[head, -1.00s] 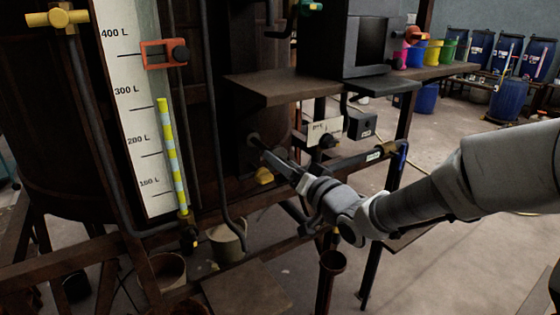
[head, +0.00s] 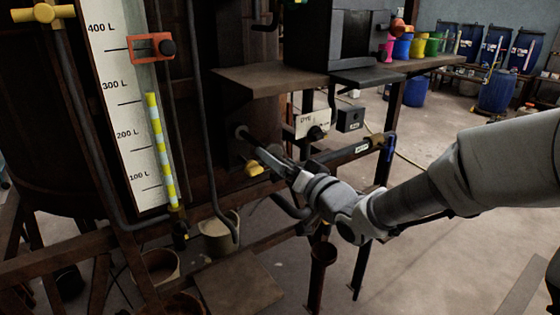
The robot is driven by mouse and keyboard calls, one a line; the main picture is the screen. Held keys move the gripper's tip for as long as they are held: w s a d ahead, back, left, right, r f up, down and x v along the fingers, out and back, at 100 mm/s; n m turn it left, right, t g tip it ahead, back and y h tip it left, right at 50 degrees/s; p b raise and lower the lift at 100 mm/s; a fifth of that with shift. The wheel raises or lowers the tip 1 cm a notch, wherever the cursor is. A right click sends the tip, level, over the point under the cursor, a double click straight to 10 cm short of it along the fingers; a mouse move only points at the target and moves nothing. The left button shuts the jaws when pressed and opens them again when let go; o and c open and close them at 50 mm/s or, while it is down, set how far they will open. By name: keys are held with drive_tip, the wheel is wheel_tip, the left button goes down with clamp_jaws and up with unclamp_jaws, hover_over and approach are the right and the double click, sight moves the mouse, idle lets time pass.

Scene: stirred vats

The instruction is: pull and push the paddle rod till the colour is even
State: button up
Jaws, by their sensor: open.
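The dark vat (head: 60,130) fills the left side. Its sight tube (head: 158,150) stands by the white litre scale (head: 118,100). The tube shows yellow with paler bands, so its colour is uneven. A dark paddle rod (head: 254,143) comes out of a round collar low on the vat's right side and slants down right to my gripper. My gripper (head: 276,158) is open, with its fingers at the rod's outer end. The jaws overlap the rod in this view, and I cannot tell whether they touch it.
A brown shelf (head: 262,80) hangs above the rod. A horizontal pipe with a blue handle (head: 390,147) lies right of my gripper. A beige bucket (head: 219,235) stands below left. Blue barrels (head: 495,50) stand at the back; floor at right is clear.

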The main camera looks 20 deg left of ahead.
drive_tip(key=v, duration=1.2)
drive_tip(key=shift+s+b, duration=0.1)
drive_tip(key=shift+b, duration=0.2)
drive_tip(key=s+d+n+b, duration=0.55)
drive_tip(key=n+b, duration=0.45)
drive_tip(key=n, duration=0.3)
drive_tip(key=x, duration=1.7)
drive_tip(key=shift+w+d, duration=0.2)
drive_tip(key=shift+w, duration=0.05)
drive_tip(key=shift+c, duration=0.2)
clamp_jaws()
